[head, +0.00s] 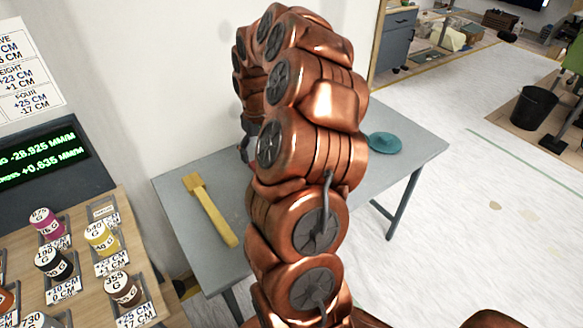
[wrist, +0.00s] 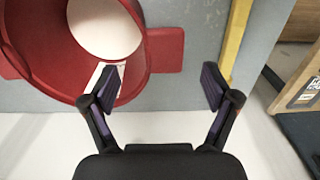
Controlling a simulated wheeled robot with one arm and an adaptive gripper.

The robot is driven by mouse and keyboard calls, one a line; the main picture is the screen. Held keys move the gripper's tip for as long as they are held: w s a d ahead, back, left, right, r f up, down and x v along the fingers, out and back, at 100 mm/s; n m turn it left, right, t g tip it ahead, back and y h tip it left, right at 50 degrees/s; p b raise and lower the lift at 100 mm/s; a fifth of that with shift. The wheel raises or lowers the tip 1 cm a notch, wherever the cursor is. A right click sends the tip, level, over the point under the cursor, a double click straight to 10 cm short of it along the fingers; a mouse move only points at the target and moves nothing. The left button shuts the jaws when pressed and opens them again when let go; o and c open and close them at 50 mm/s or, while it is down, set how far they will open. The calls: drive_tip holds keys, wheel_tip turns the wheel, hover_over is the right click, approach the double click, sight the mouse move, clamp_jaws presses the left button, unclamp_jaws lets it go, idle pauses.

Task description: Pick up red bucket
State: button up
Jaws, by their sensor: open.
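The red bucket (wrist: 42,55) fills the upper left of the wrist view, seen into its round opening, with a pale round area inside. A flat red piece (wrist: 165,50) juts out at its right side. My gripper (wrist: 160,85) is open with nothing between its fingers. Its left finger overlaps the bucket's lower right rim in the picture; I cannot tell whether they touch. The right finger is clear of the bucket, below the red piece and to its right. In the head view my copper-coloured arm covers the middle, and the bucket does not show.
A grey table (head: 185,247) carries a yellow-handled brush (head: 209,209), also at the right in the wrist view (wrist: 236,38), and a teal round item (head: 384,143). A wooden rack of labelled pots (head: 103,238) stands at left. Open floor (head: 470,215) lies to the right.

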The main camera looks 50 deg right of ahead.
drive_tip(key=shift+w+f+p, duration=0.15)
drive_tip(key=shift+f+p, duration=1.2)
drive_tip(key=shift+f, duration=1.55)
drive_tip(key=shift+c, duration=0.4)
drive_tip(key=shift+a, duration=0.1)
clamp_jaws()
